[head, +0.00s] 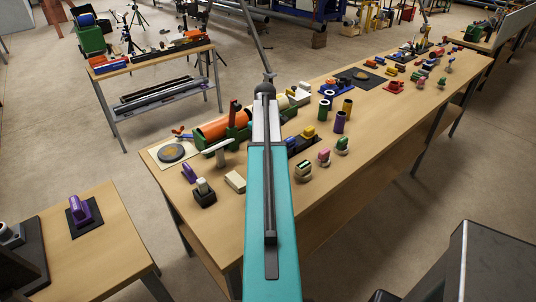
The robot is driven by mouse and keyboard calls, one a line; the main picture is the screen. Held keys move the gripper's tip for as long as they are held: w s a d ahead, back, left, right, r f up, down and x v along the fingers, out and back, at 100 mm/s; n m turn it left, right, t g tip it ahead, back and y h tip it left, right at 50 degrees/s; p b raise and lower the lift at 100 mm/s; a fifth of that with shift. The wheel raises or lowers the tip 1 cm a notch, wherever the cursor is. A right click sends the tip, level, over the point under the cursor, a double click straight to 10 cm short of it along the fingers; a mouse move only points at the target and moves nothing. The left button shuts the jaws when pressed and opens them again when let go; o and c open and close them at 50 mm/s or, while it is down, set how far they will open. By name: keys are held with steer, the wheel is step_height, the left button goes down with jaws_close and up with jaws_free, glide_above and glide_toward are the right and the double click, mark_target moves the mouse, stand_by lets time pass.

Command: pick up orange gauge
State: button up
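I cannot pick out an orange gauge for certain. A large orange cylinder (211,130) lies in a green holder on the long wooden table (345,190), left of my teal arm. A small orange-red piece (178,131) lies near the table's left end, too small to name. My arm reaches forward over the table and covers part of its middle. I cannot make out my gripper or its fingers past the dark joint at the arm's far end.
Stamps, blocks and upright dark cylinders (339,122) crowd the long table on both sides of my arm. A purple piece (82,210) stands on a nearer table at left. A side table (150,68) with tools stands behind at left. Open floor (65,135) lies between the tables.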

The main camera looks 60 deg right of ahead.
steer(key=shift+f, duration=0.15)
stand_by(0.4)
steer(key=c, duration=1.2)
